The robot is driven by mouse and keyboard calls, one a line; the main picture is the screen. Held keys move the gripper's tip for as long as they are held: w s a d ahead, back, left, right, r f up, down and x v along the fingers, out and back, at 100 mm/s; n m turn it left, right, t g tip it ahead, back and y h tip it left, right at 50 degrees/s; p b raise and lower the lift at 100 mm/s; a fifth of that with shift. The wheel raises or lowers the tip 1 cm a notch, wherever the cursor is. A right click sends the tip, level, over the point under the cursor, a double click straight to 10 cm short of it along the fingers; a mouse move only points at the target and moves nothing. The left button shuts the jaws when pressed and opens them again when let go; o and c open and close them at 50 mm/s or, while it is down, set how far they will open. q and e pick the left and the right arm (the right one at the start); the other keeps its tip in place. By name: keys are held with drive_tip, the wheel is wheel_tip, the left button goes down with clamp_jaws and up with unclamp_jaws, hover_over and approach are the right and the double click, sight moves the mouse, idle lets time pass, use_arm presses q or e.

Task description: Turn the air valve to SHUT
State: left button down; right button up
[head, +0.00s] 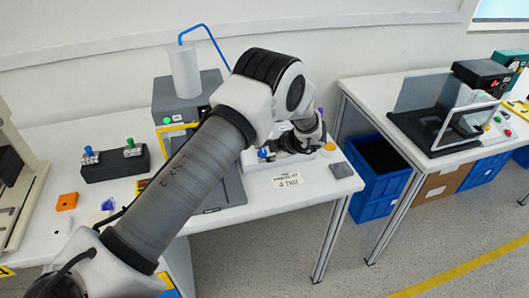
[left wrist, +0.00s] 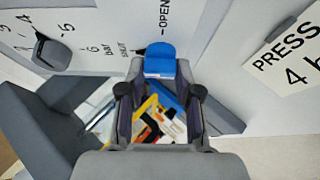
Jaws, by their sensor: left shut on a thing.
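The air valve's blue handle (left wrist: 160,60) shows in the left wrist view between my left fingertips. The word OPEN (left wrist: 165,14) is printed just above it and SHUT (left wrist: 124,49) to its left. My left gripper (left wrist: 160,82) is shut on the handle. Which mark the handle points at cannot be told, as the fingers hide part of it. In the head view my left arm reaches across the table to the white panel, with the gripper (head: 302,140) at its far end, mostly hidden behind the wrist. My right gripper is not in view.
A grey pointer knob (left wrist: 52,52) on a numbered bar scale is left of the handle. A card reading PRESS and 4 (left wrist: 290,55) lies to the right; it also shows in the head view (head: 289,180). A black switch box (head: 115,161) stands at the left.

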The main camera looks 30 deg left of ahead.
use_arm(q)
drive_tip(key=c, duration=1.2)
unclamp_jaws()
drive_tip(key=shift+f, duration=0.1)
drive_tip(key=o, duration=0.4)
drive_tip(key=shift+a, duration=0.1)
drive_tip(key=shift+w+a+f, duration=0.1)
drive_tip(key=shift+f, duration=0.05)
drive_tip(key=v, duration=1.2)
